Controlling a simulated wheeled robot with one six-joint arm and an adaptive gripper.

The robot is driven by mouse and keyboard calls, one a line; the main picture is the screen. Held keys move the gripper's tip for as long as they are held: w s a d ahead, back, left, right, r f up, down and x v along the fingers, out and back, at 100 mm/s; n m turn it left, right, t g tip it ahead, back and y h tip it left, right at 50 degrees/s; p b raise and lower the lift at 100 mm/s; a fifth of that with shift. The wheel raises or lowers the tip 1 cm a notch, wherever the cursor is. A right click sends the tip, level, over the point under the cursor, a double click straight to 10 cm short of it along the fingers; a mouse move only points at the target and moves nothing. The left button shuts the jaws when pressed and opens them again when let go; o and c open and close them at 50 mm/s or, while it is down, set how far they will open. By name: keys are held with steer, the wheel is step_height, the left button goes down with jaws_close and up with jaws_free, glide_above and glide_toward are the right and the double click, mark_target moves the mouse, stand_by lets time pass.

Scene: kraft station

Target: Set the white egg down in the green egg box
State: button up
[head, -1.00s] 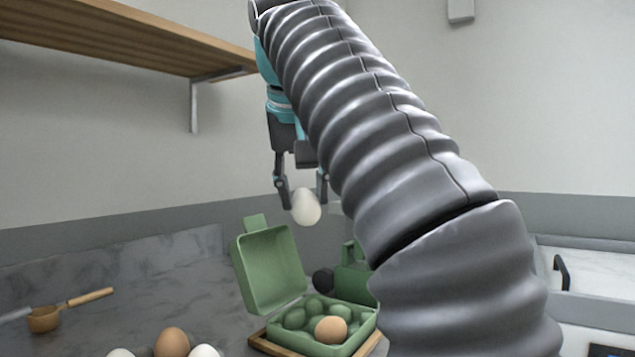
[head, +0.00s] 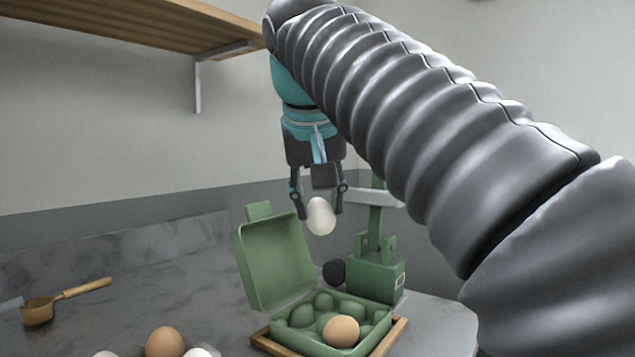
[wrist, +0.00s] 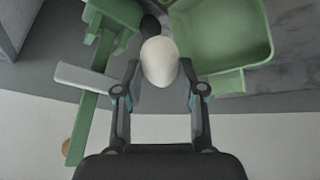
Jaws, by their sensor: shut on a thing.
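The white egg (head: 320,216) is held between the fingers of my gripper (head: 319,208), in the air above the green egg box. The wrist view shows the egg (wrist: 160,62) between the fingertips of my gripper (wrist: 160,82). The green egg box (head: 376,336) stands with its lid (head: 273,262) raised on the left side. One brown egg (head: 341,331) sits in a front cup, and the other visible cups look empty. The wrist view shows part of the green box (wrist: 222,72) at upper right.
The box rests on a wooden tray (head: 399,330). A green device with an upright post (head: 376,274) and a dark round knob stands just behind it. Several loose eggs, one brown (head: 165,342), lie at lower left. A wooden ladle (head: 70,295) lies farther left. A wooden shelf (head: 130,25) hangs above left.

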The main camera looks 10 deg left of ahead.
mark_target(321, 234)
step_height(321, 234, down, 6)
steer(key=b, duration=0.4)
steer(key=shift+d, duration=0.2)
steer(key=shift+d, duration=0.35)
stand_by(0.6)
steer(key=shift+f+b, duration=0.45)
steer(key=shift+f, duration=0.25)
steer(key=shift+f+b, duration=2.05)
steer(key=shift+f, duration=0.55)
stand_by(1.8)
